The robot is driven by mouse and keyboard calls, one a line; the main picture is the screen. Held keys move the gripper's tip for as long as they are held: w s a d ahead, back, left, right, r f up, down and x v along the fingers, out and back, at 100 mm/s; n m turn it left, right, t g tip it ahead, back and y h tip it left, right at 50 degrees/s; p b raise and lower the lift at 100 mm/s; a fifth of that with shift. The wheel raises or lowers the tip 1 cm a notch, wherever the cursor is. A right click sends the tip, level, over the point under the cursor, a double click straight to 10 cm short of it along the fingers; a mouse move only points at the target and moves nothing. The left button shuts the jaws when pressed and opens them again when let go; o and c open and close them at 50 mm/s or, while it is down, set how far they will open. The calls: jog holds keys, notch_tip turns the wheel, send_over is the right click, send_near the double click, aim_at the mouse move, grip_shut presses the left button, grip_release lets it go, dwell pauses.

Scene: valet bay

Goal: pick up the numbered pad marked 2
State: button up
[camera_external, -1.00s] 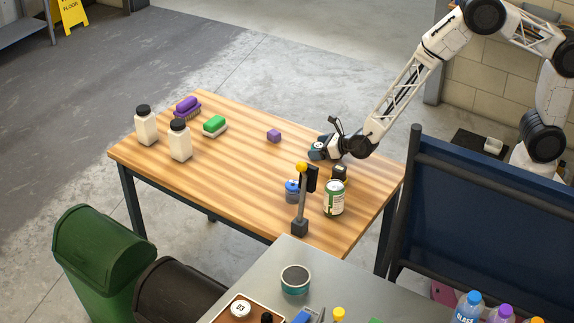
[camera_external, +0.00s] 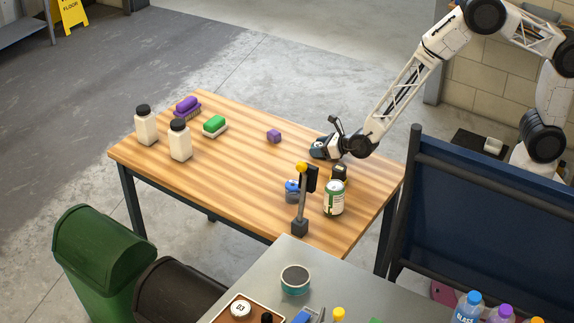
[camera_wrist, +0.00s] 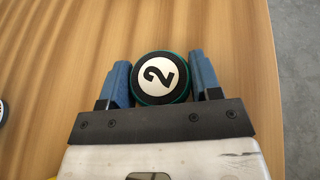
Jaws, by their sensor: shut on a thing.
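The numbered pad marked 2 (camera_wrist: 160,77) is a round black pad with a teal edge and a white disc bearing the number. In the wrist view it sits between the two blue fingers of my gripper (camera_wrist: 160,82), which is shut on it. In the external view my gripper (camera_external: 319,150) is low at the table's far right part, and the pad is mostly hidden there by the fingers. I cannot tell whether the pad touches the wooden table (camera_external: 240,165).
White bottles (camera_external: 180,141) and brushes (camera_external: 187,107) are at left.

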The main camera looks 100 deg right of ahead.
jog(key=shift+r, duration=0.5)
notch_tip(320, 180, up, 3)
jog(key=shift+s+f, duration=0.15)
jog(key=shift+f, duration=0.05)
jog(key=s+a, duration=0.1)
jog(key=s, duration=0.4)
jog(key=s+a+r, duration=0.1)
jog(key=s+a, duration=0.1)
jog(key=s, duration=0.3)
jog(key=s+a, duration=0.2)
jog(key=s, duration=0.2)
jog(key=shift+s+a+r, duration=0.15)
jog(key=shift+s+a, duration=0.1)
jog(key=shift+s, duration=0.15)
